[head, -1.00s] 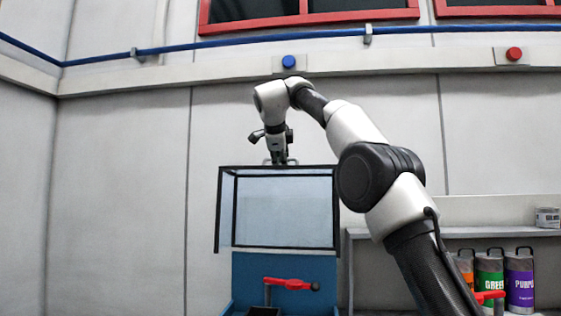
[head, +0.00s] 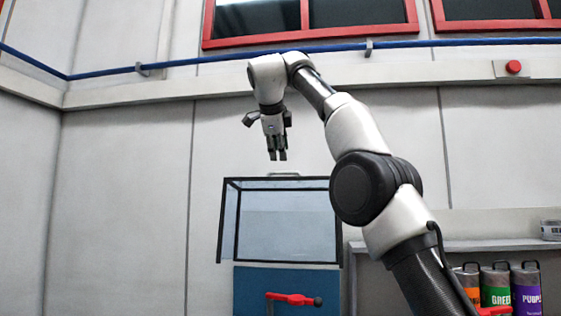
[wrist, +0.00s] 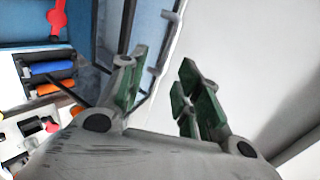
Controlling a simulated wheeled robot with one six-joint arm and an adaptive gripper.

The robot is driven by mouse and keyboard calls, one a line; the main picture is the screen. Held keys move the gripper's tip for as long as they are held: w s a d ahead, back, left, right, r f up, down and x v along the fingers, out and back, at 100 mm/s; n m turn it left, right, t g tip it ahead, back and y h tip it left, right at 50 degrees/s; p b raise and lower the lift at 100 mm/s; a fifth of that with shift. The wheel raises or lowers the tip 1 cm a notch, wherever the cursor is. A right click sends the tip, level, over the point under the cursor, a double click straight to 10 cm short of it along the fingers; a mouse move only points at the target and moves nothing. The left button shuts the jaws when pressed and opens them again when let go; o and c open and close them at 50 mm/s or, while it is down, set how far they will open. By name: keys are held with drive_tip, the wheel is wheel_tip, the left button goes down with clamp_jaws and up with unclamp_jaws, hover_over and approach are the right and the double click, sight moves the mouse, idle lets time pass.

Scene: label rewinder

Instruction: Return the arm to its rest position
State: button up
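My gripper (head: 277,156) hangs pointing down at the end of my raised, bent arm in the head view. It is just above the top handle (head: 283,174) of a clear, black-framed cover (head: 231,184), with a small gap between them in the picture. In the wrist view, the green-padded fingers of my gripper (wrist: 163,82) stand apart, with nothing held between them. The cover is over a blue machine body (head: 250,285).
A red lever (head: 293,299) sticks out at the machine's front. Orange, green (head: 496,297) and purple containers stand under a shelf (head: 455,245) at right. The wrist view shows blue (wrist: 52,67) and orange rollers. The wall around my gripper is clear.

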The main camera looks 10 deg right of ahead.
drive_tip(key=shift+s+a+r, duration=0.1)
drive_tip(key=shift+s+r, duration=0.15)
drive_tip(key=shift+s, duration=0.1)
